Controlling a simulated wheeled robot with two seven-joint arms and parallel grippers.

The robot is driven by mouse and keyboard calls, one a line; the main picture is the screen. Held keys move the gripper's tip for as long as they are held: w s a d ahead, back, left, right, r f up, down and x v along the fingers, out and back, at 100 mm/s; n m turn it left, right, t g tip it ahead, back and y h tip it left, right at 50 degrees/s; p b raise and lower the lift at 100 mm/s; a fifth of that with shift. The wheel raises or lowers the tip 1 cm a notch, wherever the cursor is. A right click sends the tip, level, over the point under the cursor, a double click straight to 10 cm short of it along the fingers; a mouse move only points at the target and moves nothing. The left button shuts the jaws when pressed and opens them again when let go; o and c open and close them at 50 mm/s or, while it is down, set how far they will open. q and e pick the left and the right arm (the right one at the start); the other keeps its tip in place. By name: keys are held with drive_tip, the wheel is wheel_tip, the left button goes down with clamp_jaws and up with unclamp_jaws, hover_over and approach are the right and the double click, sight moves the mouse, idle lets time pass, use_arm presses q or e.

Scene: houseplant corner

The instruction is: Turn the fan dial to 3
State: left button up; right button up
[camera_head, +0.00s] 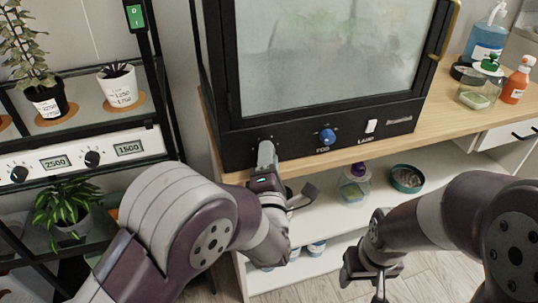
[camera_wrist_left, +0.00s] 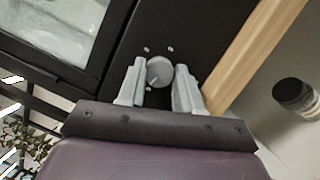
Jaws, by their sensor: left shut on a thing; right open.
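The grey round fan dial (camera_wrist_left: 160,70) sits on the black front panel of the glass cabinet, in the left wrist view. My left gripper (camera_wrist_left: 159,84) has one finger on each side of the dial and is shut on it. In the head view my left gripper (camera_head: 266,155) is at the left part of the panel and hides the dial. Small pale marks show around the dial, but their numbers are too small to read. A light pointer line shows on its face. My right gripper (camera_head: 367,278) is open and empty, low in front of the shelves.
A blue FOG knob (camera_head: 327,136) and a white LAMP switch (camera_head: 371,126) sit right of my left gripper on the panel. The cabinet (camera_head: 330,60) stands on a wooden top (camera_head: 437,108). Bottles stand at the right. A plant rack (camera_head: 152,100) is at the left.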

use_arm(q)
drive_tip(key=shift+w+d+r+m+g+y+p, duration=0.15)
drive_tip(key=shift+m+g+y+p, duration=1.05)
drive_tip(key=shift+m+p, duration=3.2)
drive_tip(key=shift+s+d+r+m+g+y+p, duration=0.1)
drive_tip(key=shift+m+g+y+p, duration=1.1)
drive_tip(key=shift+m+p, duration=3.15)
drive_tip(key=shift+w+d+r+m+g+y+p, duration=0.15)
drive_tip(key=shift+m+g+y+p, duration=1.05)
drive_tip(key=shift+m+p, duration=3.2)
drive_tip(key=shift+m+t+y, duration=0.3)
drive_tip(key=shift+m+y, duration=0.05)
drive_tip(key=shift+y, duration=0.05)
drive_tip(key=o, duration=1)
drive_tip(key=shift+f, duration=0.1)
drive_tip(key=shift+o, duration=0.2)
drive_tip(key=shift+s, duration=0.1)
